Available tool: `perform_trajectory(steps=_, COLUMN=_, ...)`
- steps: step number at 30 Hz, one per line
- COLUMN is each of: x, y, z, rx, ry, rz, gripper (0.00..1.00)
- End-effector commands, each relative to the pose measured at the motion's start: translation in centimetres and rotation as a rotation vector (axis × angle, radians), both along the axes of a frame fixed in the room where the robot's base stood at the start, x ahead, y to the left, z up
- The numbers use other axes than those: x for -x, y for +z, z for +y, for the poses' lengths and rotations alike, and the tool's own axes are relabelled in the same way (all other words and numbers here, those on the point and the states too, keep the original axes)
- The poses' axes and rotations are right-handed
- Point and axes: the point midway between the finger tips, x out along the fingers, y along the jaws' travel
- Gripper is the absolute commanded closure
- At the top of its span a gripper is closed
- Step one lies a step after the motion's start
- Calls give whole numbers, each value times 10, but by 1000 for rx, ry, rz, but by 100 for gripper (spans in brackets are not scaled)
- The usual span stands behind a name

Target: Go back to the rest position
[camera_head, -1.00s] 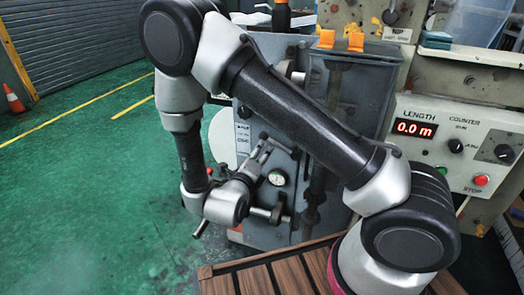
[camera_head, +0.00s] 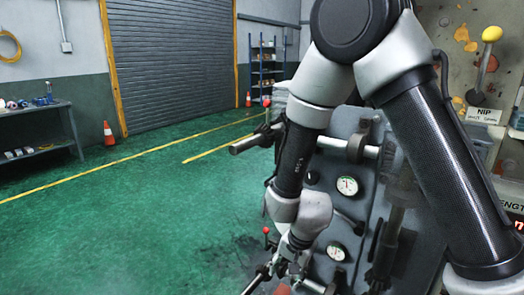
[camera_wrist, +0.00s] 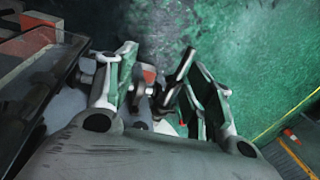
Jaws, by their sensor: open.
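My gripper (camera_wrist: 165,85) is open in the wrist view, its two fingers spread apart with nothing held between them. Behind the fingers are small machine parts and the green floor. In the head view my arm hangs down in front of the grey machine panel (camera_head: 345,240), and its lower end is near the bottom edge, where the gripper is mostly cut off or hard to make out. The arm hides part of the panel.
The panel carries round gauges (camera_head: 347,186), a horizontal bar (camera_head: 250,143) and a red-knobbed lever (camera_head: 266,231) near my wrist. A workbench (camera_head: 38,125) and an orange cone (camera_head: 109,134) stand at the left. The green floor (camera_head: 130,220) at left is open.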

Motion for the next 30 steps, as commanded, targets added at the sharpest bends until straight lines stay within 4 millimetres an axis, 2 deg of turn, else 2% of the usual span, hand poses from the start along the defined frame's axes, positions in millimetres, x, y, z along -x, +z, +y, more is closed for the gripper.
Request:
perform_trajectory(steps=1, x=6, y=29, z=-10, rx=-10, ry=132, rz=31, gripper=47)
perform_trajectory(steps=5, x=30, y=92, z=-51, rx=0, ry=455, rz=95, gripper=47)
perform_trajectory(steps=7, x=41, y=124, z=-80, rx=16, ry=589, rz=107, gripper=47)
perform_trajectory(steps=12, x=70, y=194, z=-156, rx=88, ry=786, rz=101, gripper=47)
perform_trajectory(steps=15, x=87, y=228, z=-199, rx=146, ry=805, rz=68, gripper=47)
perform_trajectory(steps=18, x=101, y=258, z=-235, rx=207, ry=752, rz=-3, gripper=47)
perform_trajectory(steps=21, x=109, y=283, z=-259, rx=253, ry=673, rz=-109, gripper=47)
perform_trajectory(steps=27, x=125, y=315, z=-284, rx=294, ry=536, rz=-253, gripper=47)
perform_trajectory(steps=30, x=128, y=319, z=-290, rx=303, ry=499, rz=-271, gripper=47)
